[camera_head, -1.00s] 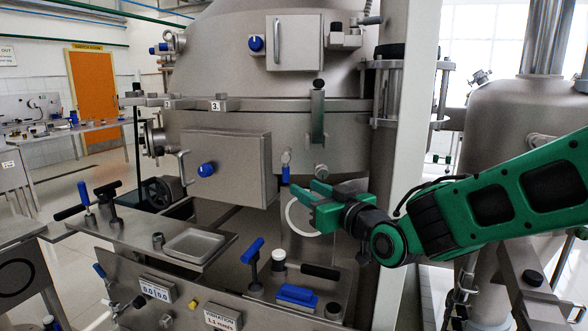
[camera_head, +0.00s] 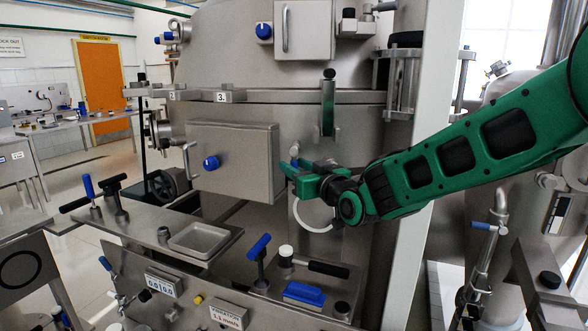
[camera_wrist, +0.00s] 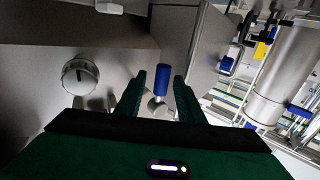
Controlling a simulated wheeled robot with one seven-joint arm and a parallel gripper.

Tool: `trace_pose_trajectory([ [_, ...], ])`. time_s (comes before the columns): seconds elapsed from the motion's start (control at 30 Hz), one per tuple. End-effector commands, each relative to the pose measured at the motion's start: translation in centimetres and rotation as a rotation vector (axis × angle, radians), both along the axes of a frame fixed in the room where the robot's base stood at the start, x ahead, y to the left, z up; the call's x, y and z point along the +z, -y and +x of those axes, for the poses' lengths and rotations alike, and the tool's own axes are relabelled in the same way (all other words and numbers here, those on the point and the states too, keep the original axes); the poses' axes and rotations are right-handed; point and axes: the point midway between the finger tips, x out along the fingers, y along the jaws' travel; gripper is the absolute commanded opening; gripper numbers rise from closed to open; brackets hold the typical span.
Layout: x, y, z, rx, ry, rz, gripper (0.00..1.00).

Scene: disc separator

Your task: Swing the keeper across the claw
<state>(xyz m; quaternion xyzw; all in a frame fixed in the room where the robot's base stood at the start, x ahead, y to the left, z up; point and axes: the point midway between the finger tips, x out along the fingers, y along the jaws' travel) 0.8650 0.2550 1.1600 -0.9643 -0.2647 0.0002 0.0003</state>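A small lever with a blue grip (camera_wrist: 161,79) and a steel pivot end hangs on the vessel wall. It looks like the keeper. My gripper (camera_head: 284,178) reaches in from the right and is open. In the wrist view its fingers (camera_wrist: 158,92) stand either side of the blue grip, with a small gap on each side.
A steel box door with a blue knob (camera_head: 211,162) stands close left of my gripper. A round steel knob (camera_wrist: 80,75) sits beside the lever. Below is a bench with a shallow tray (camera_head: 195,239) and a blue T-handle (camera_head: 259,247).

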Motion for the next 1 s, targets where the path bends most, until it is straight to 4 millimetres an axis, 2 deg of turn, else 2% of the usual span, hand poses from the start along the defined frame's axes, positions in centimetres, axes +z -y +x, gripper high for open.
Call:
trace_pose_trajectory([
  [0.4, 0.0, -0.5, 0.7, 0.000, 0.000, -0.001, 0.35],
  [0.43, 0.0, -0.5, 0.7, 0.000, 0.000, -0.001, 0.30],
  [0.57, 0.0, -0.4, 0.7, 0.000, -0.001, -0.001, 0.00],
  [0.83, 0.0, -0.7, 0.6, 0.003, 0.000, -0.007, 0.00],
  [1.0, 0.1, -2.3, 0.1, 0.023, -0.001, -0.041, 0.00],
])
